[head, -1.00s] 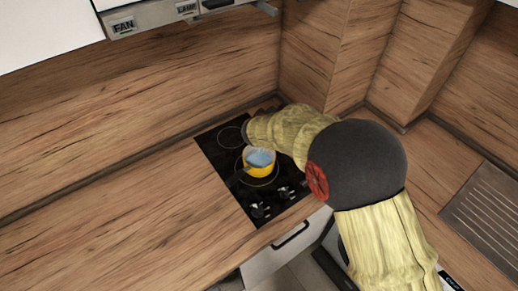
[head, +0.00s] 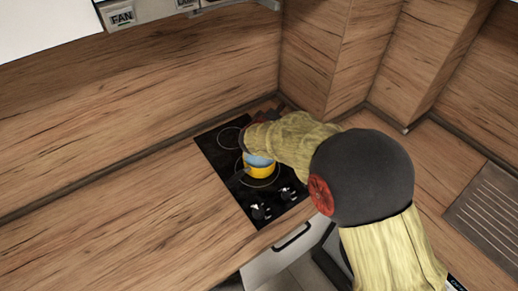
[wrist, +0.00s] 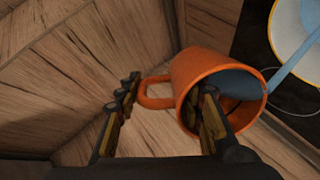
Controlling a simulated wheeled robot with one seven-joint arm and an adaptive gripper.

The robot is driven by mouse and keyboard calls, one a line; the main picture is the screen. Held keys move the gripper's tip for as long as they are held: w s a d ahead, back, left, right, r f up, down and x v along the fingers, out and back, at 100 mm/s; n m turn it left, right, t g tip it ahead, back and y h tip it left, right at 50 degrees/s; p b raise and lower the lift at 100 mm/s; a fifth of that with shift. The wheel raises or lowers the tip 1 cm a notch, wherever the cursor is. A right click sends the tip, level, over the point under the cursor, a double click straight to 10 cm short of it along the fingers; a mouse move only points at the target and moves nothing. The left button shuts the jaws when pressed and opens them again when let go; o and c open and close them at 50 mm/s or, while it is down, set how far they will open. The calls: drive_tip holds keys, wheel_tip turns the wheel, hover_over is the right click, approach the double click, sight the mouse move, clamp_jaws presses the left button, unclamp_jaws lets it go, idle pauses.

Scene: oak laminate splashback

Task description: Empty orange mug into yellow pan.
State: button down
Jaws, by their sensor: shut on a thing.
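The orange mug (wrist: 205,66) is tilted well over in the wrist view, with its mouth toward the lower right and its handle toward the left. Blue liquid shows in its mouth, and a pale blue stream (wrist: 291,67) runs from the lip to the upper right. My gripper (wrist: 170,90) is shut on the mug, one finger to the left of the handle and the other at the mug's mouth. The yellow pan (head: 262,172) stands on the hob with blue inside; its edge also shows in the wrist view (wrist: 273,28). My arm hides the mug in the head view.
The black hob (head: 222,160) has knobs (head: 261,211) along its front. The wooden splashback (head: 150,90) and a corner wall stand close behind. The worktop (head: 150,215) left of the hob is clear. A ridged drainer (head: 490,210) lies at the right.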

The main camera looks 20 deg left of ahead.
drive_tip(key=shift+w+d+r, duration=0.1)
drive_tip(key=shift+d+r, duration=0.05)
drive_tip(key=shift+d, duration=0.05)
drive_tip(key=shift+a+t, duration=0.25)
drive_tip(key=shift+t, duration=0.05)
drive_tip(key=shift+d+r+b, duration=0.15)
drive_tip(key=shift+d+b, duration=0.05)
drive_tip(key=shift+b, duration=0.2)
drive_tip(key=shift+s+a+b, duration=0.2)
drive_tip(key=shift+s+b, duration=0.1)
drive_tip(key=shift+b, duration=0.15)
drive_tip(key=shift+s+d+t+b, duration=0.15)
drive_tip(key=shift+t+b, duration=0.15)
drive_tip(key=shift+b, duration=0.25)
drive_tip(key=shift+s+r+b, duration=0.15)
drive_tip(key=shift+b, duration=0.35)
drive_tip(key=shift+s+r+t+b, duration=0.15)
drive_tip(key=shift+t+b, duration=0.15)
drive_tip(key=shift+b, duration=0.5)
drive_tip(key=shift+s+a+b, duration=0.2)
drive_tip(key=shift+s+b, duration=0.05)
drive_tip(key=shift+b, duration=0.25)
